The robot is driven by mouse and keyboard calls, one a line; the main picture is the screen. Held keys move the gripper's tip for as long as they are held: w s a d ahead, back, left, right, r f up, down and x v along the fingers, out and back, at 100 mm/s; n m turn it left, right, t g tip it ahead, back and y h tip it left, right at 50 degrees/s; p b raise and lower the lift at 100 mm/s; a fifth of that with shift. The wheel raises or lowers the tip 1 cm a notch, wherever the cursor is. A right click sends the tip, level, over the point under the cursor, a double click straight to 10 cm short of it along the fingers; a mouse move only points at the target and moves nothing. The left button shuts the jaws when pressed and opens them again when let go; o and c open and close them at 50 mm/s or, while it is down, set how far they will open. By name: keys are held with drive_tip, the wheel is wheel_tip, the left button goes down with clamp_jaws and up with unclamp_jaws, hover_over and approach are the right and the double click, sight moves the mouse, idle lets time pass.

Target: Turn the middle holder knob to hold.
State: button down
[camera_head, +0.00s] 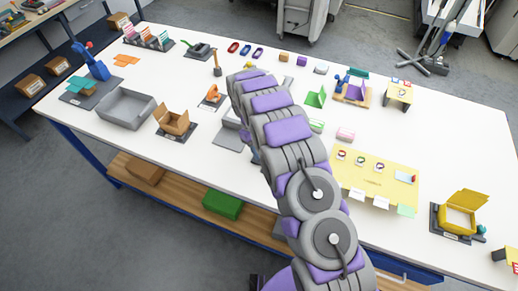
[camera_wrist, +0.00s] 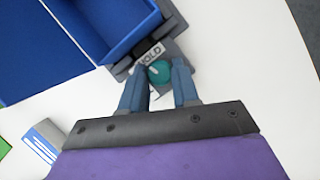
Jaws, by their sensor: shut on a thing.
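The teal knob (camera_wrist: 159,72) shows in the wrist view between the two blue-grey fingers of my gripper (camera_wrist: 159,88), which is shut on it. A pale mark shows on the knob, but I cannot read its setting surely. A white label (camera_wrist: 150,55) beside the knob reads HOLD, partly covered. The knob sits on a dark grey holder (camera_wrist: 174,22) that carries a blue open box (camera_wrist: 113,22). In the head view my arm hides the gripper and this knob.
In the head view, a yellow box on a holder (camera_head: 459,218) stands at the right and an orange-brown box on a holder (camera_head: 174,121) at the left. A grey tray (camera_head: 124,108) and a yellow board (camera_head: 375,182) share the white table (camera_head: 330,55).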

drive_tip(key=shift+w+r+m+g+y, duration=0.15)
drive_tip(key=shift+m+g+y, duration=0.25)
drive_tip(key=shift+m, duration=1.1)
drive_tip(key=c, duration=1.1)
unclamp_jaws()
drive_tip(key=p+v, duration=0.6)
drive_tip(key=v, duration=0.2)
drive_tip(key=p+v, duration=0.6)
drive_tip(key=v, duration=0.2)
drive_tip(key=shift+w+d+r, duration=0.1)
drive_tip(key=shift+d+r, duration=0.05)
drive_tip(key=shift+r, duration=0.3)
drive_tip(key=shift+p, duration=0.85)
